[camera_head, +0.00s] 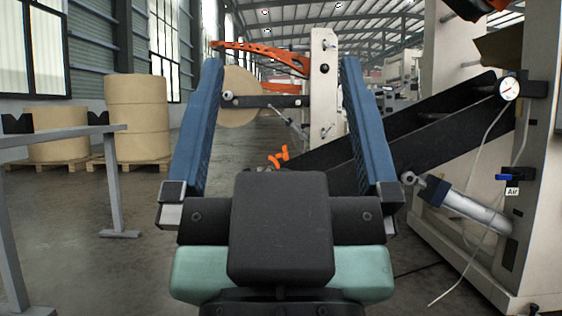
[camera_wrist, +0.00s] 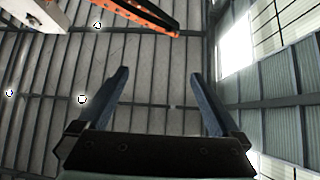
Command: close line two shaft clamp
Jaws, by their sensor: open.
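My gripper (camera_head: 281,66) is open and empty, its two blue fingers spread wide and pointing ahead. It also shows in the wrist view (camera_wrist: 158,73), open against the roof. Between the fingers in the head view stand a cream post (camera_head: 323,90) and a paper roll (camera_head: 240,97) on a dark bar. A small orange handle-like part (camera_head: 278,157) shows low between the fingers, near the lower end of a black arm (camera_head: 410,130). It may belong to a shaft clamp; I cannot tell which line it is on. My gripper's body hides what lies below it.
An orange slotted arm (camera_head: 260,53) reaches left from the post; an orange beam (camera_wrist: 130,12) shows in the wrist view. A cream machine frame with a gauge (camera_head: 509,88) and a cylinder (camera_head: 465,205) stands right. A grey rack (camera_head: 105,175) stands left, before paper rolls (camera_head: 137,115). Floor between is clear.

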